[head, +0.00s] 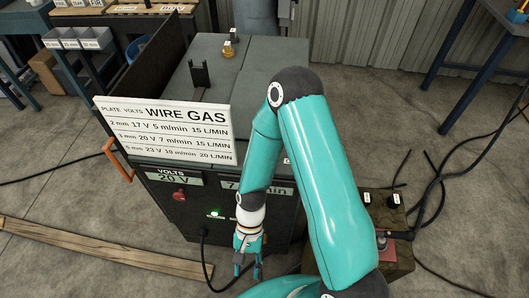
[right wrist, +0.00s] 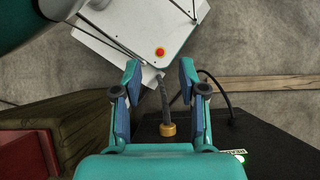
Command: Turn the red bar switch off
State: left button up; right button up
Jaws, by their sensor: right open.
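A red switch (head: 179,195) sits on the dark front of the welding machine (head: 190,228), just below the 20 V display, in the head view. It is small there, and I cannot tell which way its bar is turned. My right gripper (head: 248,262) hangs low in front of the machine, to the right of and below the switch. In the right wrist view its two fingers (right wrist: 158,85) are spread apart with nothing clamped. A dark cable with a brass-coloured connector (right wrist: 167,130) shows beyond the gap. The switch is not visible there. My left gripper is in neither view.
A green light (head: 214,212) glows right of the switch. A WIRE GAS sign (head: 165,130) stands on the machine, and an orange handle (head: 117,160) juts out at its left. A plank (head: 105,249) lies on the floor. A wooden box with knobs (head: 394,228) stands at right.

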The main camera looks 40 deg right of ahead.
jog(key=w+d+r+m+t+y+b, duration=0.2)
jog(key=w+d+r+m, duration=0.4)
jog(key=r, duration=0.3)
jog(key=w+d+r+m+t+y+b, duration=0.1)
jog(key=w+d+r+m+t+y, duration=0.25)
jog(key=d+r+m, duration=0.35)
jog(key=s+d+r+m+t+h+b, duration=0.35)
jog(key=d+r+t+h, duration=0.2)
jog(key=d+r, duration=0.95)
jog(key=shift+m, duration=0.45)
jog(key=x, duration=0.5)
jog(key=b+x, duration=0.1)
jog(key=x, duration=0.5)
jog(key=d+x, duration=0.1)
jog(key=x, duration=0.4)
jog(key=shift+a+f+b, duration=0.1)
jog(key=shift+f+b, duration=0.2)
jog(key=shift+f, duration=0.25)
jog(key=shift+c, duration=0.4)
